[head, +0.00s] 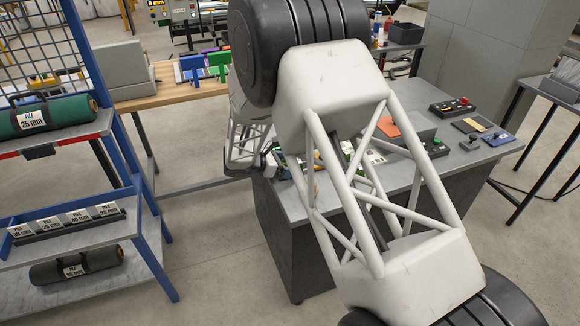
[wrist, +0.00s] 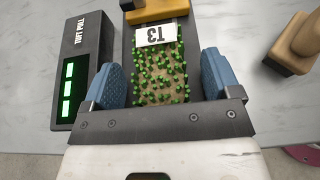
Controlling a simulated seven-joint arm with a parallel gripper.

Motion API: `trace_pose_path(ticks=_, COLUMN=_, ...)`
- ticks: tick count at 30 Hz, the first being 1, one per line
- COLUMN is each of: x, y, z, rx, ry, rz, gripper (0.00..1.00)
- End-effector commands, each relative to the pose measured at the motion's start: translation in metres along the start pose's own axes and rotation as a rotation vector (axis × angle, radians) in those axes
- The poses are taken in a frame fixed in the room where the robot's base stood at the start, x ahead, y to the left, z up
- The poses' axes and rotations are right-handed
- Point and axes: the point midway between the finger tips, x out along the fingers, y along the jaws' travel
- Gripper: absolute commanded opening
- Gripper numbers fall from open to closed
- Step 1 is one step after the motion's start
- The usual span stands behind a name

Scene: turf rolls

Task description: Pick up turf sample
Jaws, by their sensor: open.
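The turf sample (wrist: 160,82), a tan strip with green tufts and a white label reading T3 (upside down), shows in the wrist view. It lies in a dark channel under a yellow clamp-like block (wrist: 158,10). My gripper (wrist: 160,76) is open, with one blue finger pad on each side of the sample. Gaps show between the pads and the tufts; nothing is held. A black TUFT PULL unit (wrist: 82,75) with green lit digits stands to the left. In the head view my arm hides most of the gripper area and the sample cannot be made out.
A tan block-shaped object (wrist: 292,45) stands right of the sample. The grey worktable (head: 465,165) carries small devices at its right. A blue rack (head: 60,243) with turf rolls stands at left. A wooden bench (head: 160,99) is behind.

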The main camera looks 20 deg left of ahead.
Motion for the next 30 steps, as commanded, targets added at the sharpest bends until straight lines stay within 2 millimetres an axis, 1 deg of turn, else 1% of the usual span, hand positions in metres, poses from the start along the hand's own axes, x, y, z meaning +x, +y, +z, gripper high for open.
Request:
trace_pose_path(ticks=8, x=-0.0002, y=0.0, z=0.0001, rx=0.0, ry=0.0, rz=0.0, gripper=0.83)
trace_pose_path(ticks=9, x=-0.0002, y=-0.0001, z=0.0, rx=0.0, ry=0.0, rz=0.0, gripper=0.8)
trace_pose_path(ticks=11, x=-0.0002, y=-0.0001, z=0.0, rx=0.0, ry=0.0, rz=0.0, gripper=0.71)
trace_pose_path(ticks=18, x=-0.0002, y=-0.0001, z=0.0001, rx=0.0, ry=0.0, rz=0.0, gripper=0.34)
trace_pose_path(ticks=20, x=-0.0003, y=0.0, z=0.0003, rx=0.0, ry=0.0, rz=0.0, gripper=0.27)
trace_pose_path(ticks=30, x=-0.0016, y=0.0001, z=0.0035, rx=0.001, ry=0.0, rz=0.0, gripper=0.27)
